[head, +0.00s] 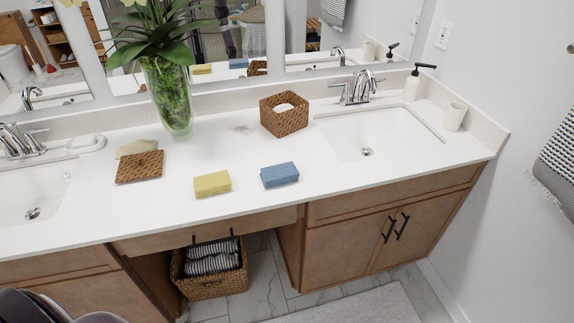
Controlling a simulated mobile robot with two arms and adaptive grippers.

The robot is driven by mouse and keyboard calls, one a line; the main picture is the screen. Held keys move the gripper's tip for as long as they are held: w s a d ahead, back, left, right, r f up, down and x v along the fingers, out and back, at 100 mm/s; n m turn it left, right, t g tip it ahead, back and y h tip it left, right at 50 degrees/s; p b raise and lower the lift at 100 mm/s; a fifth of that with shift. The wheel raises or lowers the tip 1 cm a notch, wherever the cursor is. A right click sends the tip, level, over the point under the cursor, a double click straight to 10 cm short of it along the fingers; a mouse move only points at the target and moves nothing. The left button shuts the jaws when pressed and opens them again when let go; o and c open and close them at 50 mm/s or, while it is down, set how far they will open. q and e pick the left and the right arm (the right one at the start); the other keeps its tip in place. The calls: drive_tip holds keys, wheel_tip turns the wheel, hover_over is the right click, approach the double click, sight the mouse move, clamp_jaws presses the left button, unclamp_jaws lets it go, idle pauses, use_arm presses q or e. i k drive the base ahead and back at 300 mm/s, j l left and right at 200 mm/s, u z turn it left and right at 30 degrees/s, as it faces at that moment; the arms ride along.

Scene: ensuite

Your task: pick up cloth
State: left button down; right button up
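A yellow folded cloth-like block (212,184) lies on the white counter, left of the basin on the right. A blue folded cloth-like block (279,175) lies just to its right, apart from it. I cannot tell whether these two are cloths or sponges. A striped grey cloth (211,262) lies in a wicker basket (208,287) below the counter. Neither gripper shows. A dark rounded shape at the bottom left corner may be part of my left arm.
The white counter (240,222) has free room at its front edge. A glass vase with a plant (170,95), a wicker box (284,118), a flat wicker tray (139,167), a soap dispenser (412,86) and a cup (453,116) stand on it. A striped towel (560,165) hangs at right.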

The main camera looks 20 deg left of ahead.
sight(286, 173)
drive_tip(key=i+l+u, duration=0.1)
drive_tip(key=i+u, duration=0.3)
drive_tip(key=i+l+u, duration=0.15)
drive_tip(key=u, duration=0.3)
drive_tip(key=i+l+u, duration=0.2)
drive_tip(key=l+u, duration=0.2)
